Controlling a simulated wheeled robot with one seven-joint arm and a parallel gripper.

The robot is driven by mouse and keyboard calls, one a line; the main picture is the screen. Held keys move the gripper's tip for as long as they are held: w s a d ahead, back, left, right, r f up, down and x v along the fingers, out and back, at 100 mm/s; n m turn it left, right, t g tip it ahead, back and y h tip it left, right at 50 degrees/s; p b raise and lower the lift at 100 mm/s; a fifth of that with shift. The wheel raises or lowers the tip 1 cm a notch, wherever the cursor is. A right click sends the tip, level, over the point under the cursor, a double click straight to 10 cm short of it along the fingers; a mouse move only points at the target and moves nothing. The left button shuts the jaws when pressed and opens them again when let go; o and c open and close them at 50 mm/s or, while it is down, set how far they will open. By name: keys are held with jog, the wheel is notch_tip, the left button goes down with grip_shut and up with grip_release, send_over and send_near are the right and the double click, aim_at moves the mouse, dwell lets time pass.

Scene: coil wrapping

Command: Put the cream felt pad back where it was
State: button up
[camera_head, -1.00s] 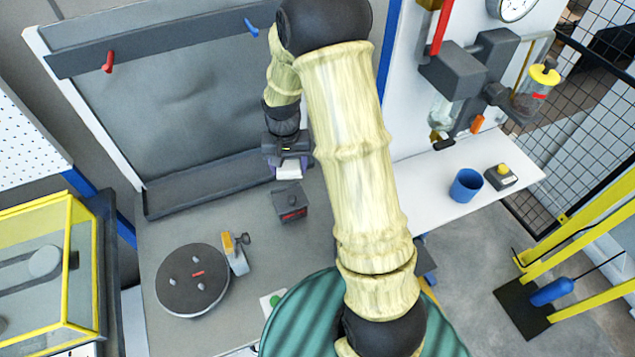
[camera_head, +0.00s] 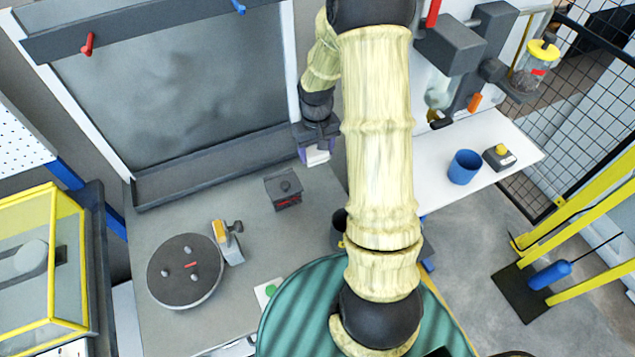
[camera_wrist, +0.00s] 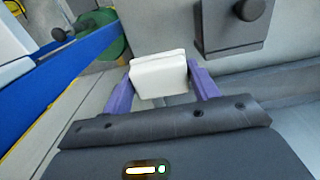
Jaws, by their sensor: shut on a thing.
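The cream felt pad (camera_wrist: 159,75) is a pale, off-white block between the two purple fingers of my gripper (camera_wrist: 160,85) in the wrist view. My gripper is shut on it. In the head view my gripper (camera_head: 315,156) hangs at the right end of the grey ledge, with the pale pad (camera_head: 317,157) at its tip. The pad appears held clear of the bench top. I cannot tell from these frames which spot it came from.
A dark grey box with a knob (camera_head: 284,189) stands on the grey bench (camera_head: 250,245), left of my gripper. A round dark turntable (camera_head: 185,270) and an orange-topped tool (camera_head: 228,241) are farther left. A blue cup (camera_head: 464,167) stands on the white shelf (camera_head: 430,195) at right.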

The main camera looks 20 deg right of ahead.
jog(key=shift+d+f, duration=0.15)
jog(key=shift+d, duration=0.1)
jog(key=p, duration=0.1)
send_over(318, 180)
jog(key=shift+f, duration=2.85)
jog(key=shift+f, duration=0.15)
jog(key=shift+f+p, duration=0.5)
jog(key=shift+f, duration=1.45)
jog(key=shift+w+f, duration=0.1)
jog(key=o, duration=0.9)
jog(key=shift+o, duration=0.2)
